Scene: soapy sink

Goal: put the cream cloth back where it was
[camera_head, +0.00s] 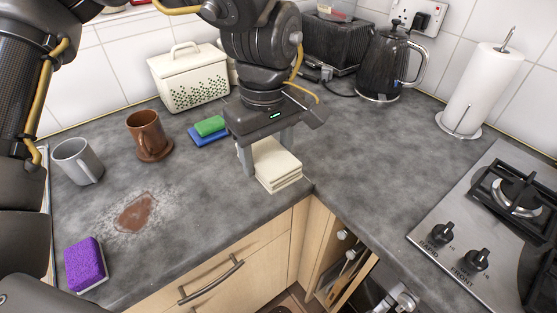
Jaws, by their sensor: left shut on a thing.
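The cream cloth (279,170) is a folded, layered stack at the inner corner of the counter, close to its front edge. My left gripper (266,157) comes down over it from above, with one finger on each side, and is shut on it. The gripper hides the cloth's back part. The cloth's underside looks at or very near the counter surface; I cannot tell if it bears on it. My right gripper is not in view.
Green and blue sponges (210,127) lie left of the cloth. A brown mug (146,133), grey mug (76,162), brown stain (136,213) and purple sponge (85,264) are further left. A kettle (386,67), paper roll (481,90) and hob (465,235) stand right. Counter right of the cloth is clear.

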